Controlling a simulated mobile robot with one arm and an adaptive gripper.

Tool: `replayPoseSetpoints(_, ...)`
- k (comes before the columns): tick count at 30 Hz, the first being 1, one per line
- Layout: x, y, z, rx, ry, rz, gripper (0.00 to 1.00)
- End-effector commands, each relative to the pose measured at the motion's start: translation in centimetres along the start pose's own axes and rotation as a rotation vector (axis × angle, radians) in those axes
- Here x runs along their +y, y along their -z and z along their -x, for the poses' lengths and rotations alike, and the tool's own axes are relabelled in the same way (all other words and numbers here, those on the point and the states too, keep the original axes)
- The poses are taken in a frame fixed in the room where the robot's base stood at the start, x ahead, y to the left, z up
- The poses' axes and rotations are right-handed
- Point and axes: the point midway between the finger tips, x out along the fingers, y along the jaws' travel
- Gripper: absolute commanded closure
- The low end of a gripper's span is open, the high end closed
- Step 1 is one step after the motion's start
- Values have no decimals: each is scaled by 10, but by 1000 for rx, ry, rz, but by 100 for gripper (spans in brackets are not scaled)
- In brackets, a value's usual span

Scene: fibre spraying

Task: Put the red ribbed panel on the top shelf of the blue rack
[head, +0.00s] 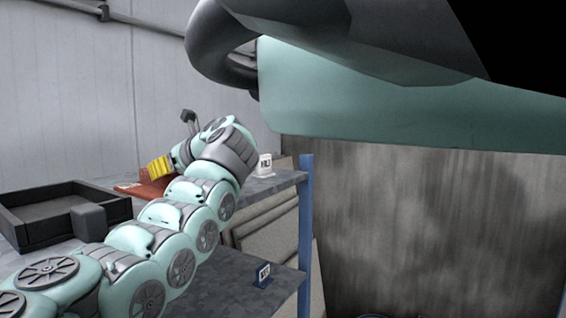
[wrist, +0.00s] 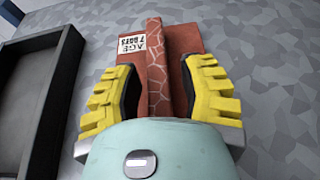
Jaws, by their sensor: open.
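The red ribbed panel (wrist: 185,42) lies flat on a mottled grey surface in the wrist view, with an upright rib and a white label reading "AGE 7 DAYS". My gripper (wrist: 161,72) is open, its yellow fingers on either side of the rib with gaps showing. In the head view the panel (head: 138,189) is partly hidden behind my arm, below my gripper (head: 159,167). The blue rack (head: 306,215) has a grey top shelf (head: 288,179); the panel appears to rest at that level, though my arm hides the surface between.
A black open tray (head: 45,207) stands left of the panel; its wall (wrist: 62,90) shows in the wrist view. A white marker (head: 265,164) stands on the top shelf. Surface right of the panel is clear.

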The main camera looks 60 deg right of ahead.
Motion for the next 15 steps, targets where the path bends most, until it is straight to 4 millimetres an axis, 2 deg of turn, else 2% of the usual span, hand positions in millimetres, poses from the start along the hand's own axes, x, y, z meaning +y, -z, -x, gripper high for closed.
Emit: replayPoseSetpoints(15,2,4,22,-5,-4,3,60)
